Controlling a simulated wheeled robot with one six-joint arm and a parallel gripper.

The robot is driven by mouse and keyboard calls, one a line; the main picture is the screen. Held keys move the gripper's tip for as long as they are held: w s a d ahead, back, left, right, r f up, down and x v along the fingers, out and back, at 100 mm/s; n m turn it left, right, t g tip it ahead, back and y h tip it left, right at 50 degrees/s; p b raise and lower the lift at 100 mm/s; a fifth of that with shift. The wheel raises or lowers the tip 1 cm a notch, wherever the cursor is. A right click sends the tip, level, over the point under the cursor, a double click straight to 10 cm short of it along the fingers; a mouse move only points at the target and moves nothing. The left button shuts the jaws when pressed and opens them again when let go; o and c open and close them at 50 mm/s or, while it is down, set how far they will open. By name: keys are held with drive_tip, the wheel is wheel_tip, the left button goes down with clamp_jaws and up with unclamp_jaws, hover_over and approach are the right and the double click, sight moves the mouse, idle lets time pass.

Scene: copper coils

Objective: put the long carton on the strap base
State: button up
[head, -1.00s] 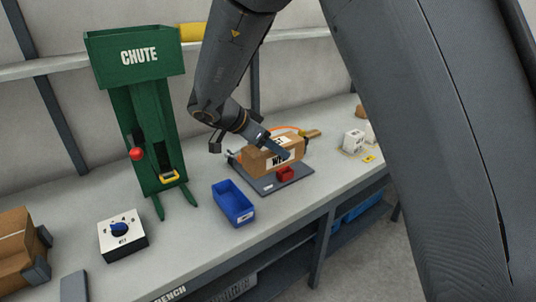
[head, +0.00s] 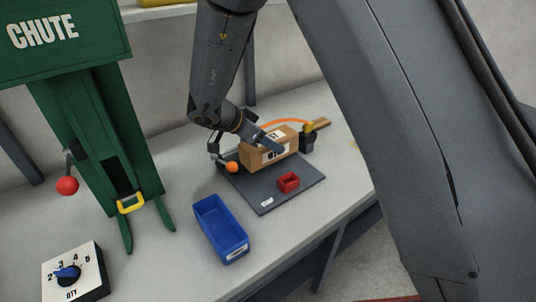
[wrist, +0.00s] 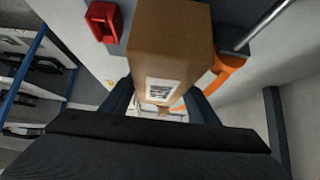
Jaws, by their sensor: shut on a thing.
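The long carton (head: 256,157) is a brown box with a white label, in the head view over the back part of the dark grey strap base (head: 266,196). My gripper (head: 262,140) is shut on the carton, with one finger across its near side. In the wrist view the carton (wrist: 170,45) sits between the two fingers. I cannot tell whether its underside touches the base. An orange strap (head: 290,122) arcs behind the carton and shows at the right in the wrist view (wrist: 228,72).
An orange ball knob (head: 232,168) is at the base's left edge. A blue bin (head: 220,230) stands in front of the base. The green chute (head: 100,150) and a dial box (head: 75,272) are at left. My arm covers much of the right side.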

drive_tip(key=shift+f+p, duration=0.45)
drive_tip(key=shift+f, duration=2.1)
drive_tip(key=shift+f, duration=0.1)
drive_tip(key=o, duration=1.4)
